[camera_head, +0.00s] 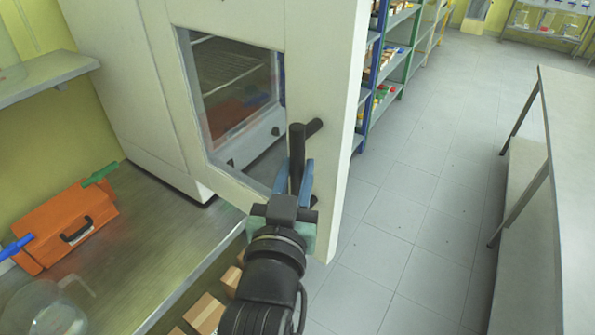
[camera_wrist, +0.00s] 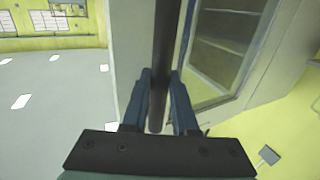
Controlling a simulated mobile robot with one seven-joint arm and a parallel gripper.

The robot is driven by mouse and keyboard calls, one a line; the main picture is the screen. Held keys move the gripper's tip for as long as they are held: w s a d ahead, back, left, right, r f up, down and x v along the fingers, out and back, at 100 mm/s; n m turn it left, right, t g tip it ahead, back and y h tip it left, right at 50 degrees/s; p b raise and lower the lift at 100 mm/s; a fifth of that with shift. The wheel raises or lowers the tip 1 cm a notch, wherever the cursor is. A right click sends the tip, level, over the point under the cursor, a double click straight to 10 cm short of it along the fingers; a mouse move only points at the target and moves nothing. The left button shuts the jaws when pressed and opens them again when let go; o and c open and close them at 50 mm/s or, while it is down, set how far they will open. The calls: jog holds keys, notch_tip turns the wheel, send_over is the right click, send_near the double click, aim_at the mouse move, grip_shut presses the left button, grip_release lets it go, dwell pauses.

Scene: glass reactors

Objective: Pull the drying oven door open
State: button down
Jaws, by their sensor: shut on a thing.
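The drying oven door (camera_head: 243,180) is a pale panel with a dark window (camera_head: 235,85). It appears partly swung out, its lower edge jutting past the bench front; the exact angle is hard to tell. Its handle (camera_head: 297,150) is a dark upright bar on stub mounts near the door's free edge. My gripper (camera_head: 294,177) has its blue fingers on either side of the bar's lower part and is shut on it. In the wrist view, the handle (camera_wrist: 161,50) runs between the fingers (camera_wrist: 161,92), and the door window shows to the right.
The oven body (camera_head: 110,60) stands on a metal bench (camera_head: 150,240). An orange toolbox (camera_head: 65,228) and a glass vessel (camera_head: 45,310) are on the bench. Boxes (camera_head: 205,313) sit below it. Open floor (camera_head: 400,210) lies to the right, before another table (camera_head: 570,120). Shelving (camera_head: 385,75) stands behind the door.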

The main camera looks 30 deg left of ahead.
jog(key=shift+a, duration=0.2)
jog(key=c, duration=0.7)
grip_release()
jog(key=shift+a, duration=0.15)
jog(key=shift+d, duration=0.2)
jog(key=shift+s+d, duration=0.1)
jog(key=shift+s, duration=0.15)
jog(key=shift+p+v, duration=2.15)
jog(key=shift+v, duration=4.05)
